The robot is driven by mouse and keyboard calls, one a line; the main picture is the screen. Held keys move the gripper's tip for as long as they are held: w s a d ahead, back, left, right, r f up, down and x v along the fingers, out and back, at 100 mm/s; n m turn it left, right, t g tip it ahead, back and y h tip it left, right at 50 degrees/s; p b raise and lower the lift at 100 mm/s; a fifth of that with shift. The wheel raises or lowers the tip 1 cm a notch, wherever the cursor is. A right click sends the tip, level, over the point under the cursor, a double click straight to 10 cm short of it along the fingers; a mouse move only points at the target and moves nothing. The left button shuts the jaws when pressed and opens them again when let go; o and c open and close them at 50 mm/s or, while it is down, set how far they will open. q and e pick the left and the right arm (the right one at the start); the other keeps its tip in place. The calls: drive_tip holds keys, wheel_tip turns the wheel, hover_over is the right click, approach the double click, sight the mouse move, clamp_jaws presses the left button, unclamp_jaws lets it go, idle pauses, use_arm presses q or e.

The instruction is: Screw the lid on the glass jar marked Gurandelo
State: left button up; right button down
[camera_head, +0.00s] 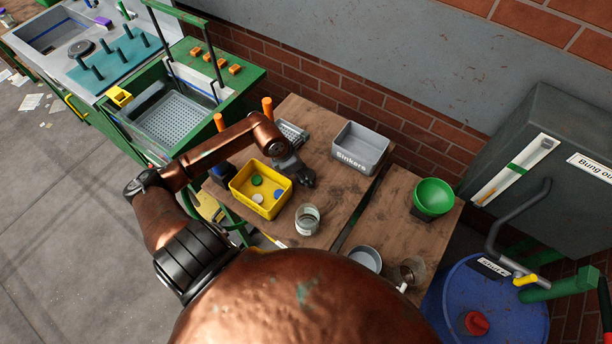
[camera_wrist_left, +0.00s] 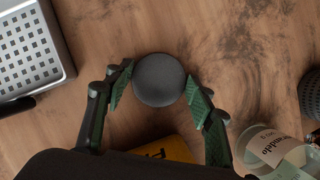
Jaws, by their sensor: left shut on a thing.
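My left gripper (camera_head: 305,181) is over the brown table, between the yellow bin and the grey bin. In the left wrist view its fingers (camera_wrist_left: 160,80) are shut on a dark grey round lid (camera_wrist_left: 159,80), seen from above. A clear glass jar (camera_head: 307,219) stands open on the table in front of the gripper, right of the yellow bin. What looks like the same jar (camera_wrist_left: 285,150) shows in the wrist view's lower right corner, its white label partly readable as "ndelo". My right gripper is not in view.
The yellow bin (camera_head: 240,196) holds several coloured discs. A grey bin marked "Sinkers" (camera_head: 361,153) stands behind, a perforated metal tray (camera_wrist_left: 30,55) beside. A green bowl (camera_head: 433,196), a grey round dish (camera_head: 365,258) and another glass vessel (camera_head: 412,270) stand on the right-hand table.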

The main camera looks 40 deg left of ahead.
use_arm(q)
drive_tip(key=shift+r, duration=0.1)
drive_tip(key=shift+r, duration=0.6)
drive_tip(key=s+a+r+p, duration=0.1)
drive_tip(key=s+a+r, duration=0.5)
drive_tip(key=s+r, duration=0.5)
drive_tip(key=shift+s+a+r, duration=0.3)
drive_tip(key=shift+s, duration=0.4)
